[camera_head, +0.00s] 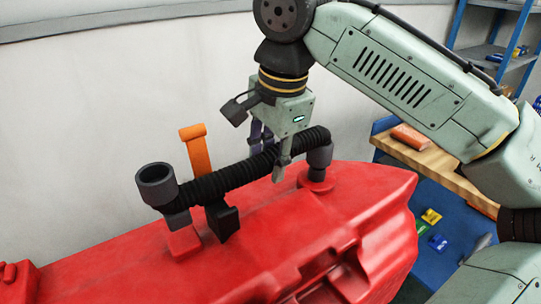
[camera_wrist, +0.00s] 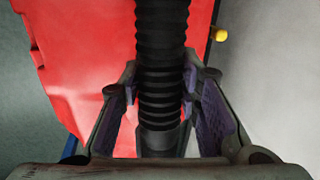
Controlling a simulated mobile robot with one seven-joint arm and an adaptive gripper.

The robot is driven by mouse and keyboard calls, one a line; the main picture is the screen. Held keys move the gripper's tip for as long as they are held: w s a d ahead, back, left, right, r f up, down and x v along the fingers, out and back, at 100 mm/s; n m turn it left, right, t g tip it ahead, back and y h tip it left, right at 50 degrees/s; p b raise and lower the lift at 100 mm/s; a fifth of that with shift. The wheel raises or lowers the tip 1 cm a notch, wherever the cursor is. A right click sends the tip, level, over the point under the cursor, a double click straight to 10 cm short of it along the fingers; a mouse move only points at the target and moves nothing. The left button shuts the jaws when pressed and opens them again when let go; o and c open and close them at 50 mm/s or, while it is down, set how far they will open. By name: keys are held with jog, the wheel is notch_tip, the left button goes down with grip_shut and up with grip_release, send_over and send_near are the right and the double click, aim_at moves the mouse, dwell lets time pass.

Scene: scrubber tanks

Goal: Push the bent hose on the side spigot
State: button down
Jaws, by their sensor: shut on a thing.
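The black corrugated hose (camera_head: 225,179) lies across the top of the red tank (camera_head: 110,262). Its right end bends down in a dark grey elbow (camera_head: 319,157) over a round red boss (camera_head: 317,184). Its left end meets a grey open cup fitting (camera_head: 157,186) above a square red boss (camera_head: 184,240). I cannot tell which fitting is the side spigot or how deeply either end is seated. My gripper (camera_head: 271,155) points down and is shut around the hose near its right end. The wrist view shows the hose (camera_wrist: 161,60) between the purple pads, with a smooth grey cuff (camera_wrist: 160,142) below.
An orange upright handle (camera_head: 196,150) stands behind the hose's left part. A black bracket (camera_head: 222,222) sits under the hose. A pale wall (camera_head: 90,110) is close behind. A wooden-topped bench (camera_head: 440,170) and blue shelving (camera_head: 495,50) stand at right.

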jog(key=shift+f, duration=0.45)
jog(key=shift+f+b, duration=0.4)
jog(key=shift+f, duration=0.25)
jog(key=shift+f, duration=0.3)
jog(key=shift+s+f+b, duration=0.1)
jog(key=shift+f+b, duration=0.35)
jog(key=shift+f, duration=0.2)
dwell(1.0)
jog(key=shift+r+p, duration=0.1)
jog(key=shift+p, duration=0.2)
dwell(0.3)
jog(key=c, duration=1.1)
grip_release()
